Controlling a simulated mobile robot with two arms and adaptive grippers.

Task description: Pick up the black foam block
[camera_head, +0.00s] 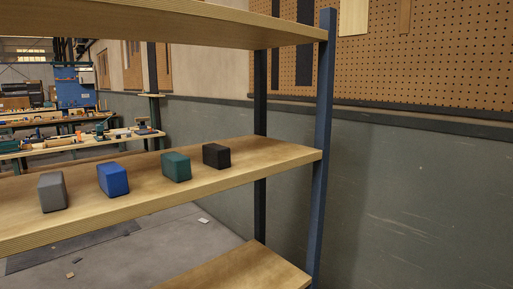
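The black foam block (216,156) stands on the middle wooden shelf (270,161), at the right end of a row of blocks. It is upright and nothing covers it. A dark green block (176,167) stands just left of it with a small gap between them. A blue block (113,179) and a grey block (52,192) stand further left in the same row. Neither of my grippers shows in the head view.
An upper shelf board (180,22) hangs over the row. A dark blue post (323,130) stands at the shelf's right corner, with another post behind. A lower shelf (245,270) shows below. Workbenches with tools (70,143) are in the background. The shelf front is clear.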

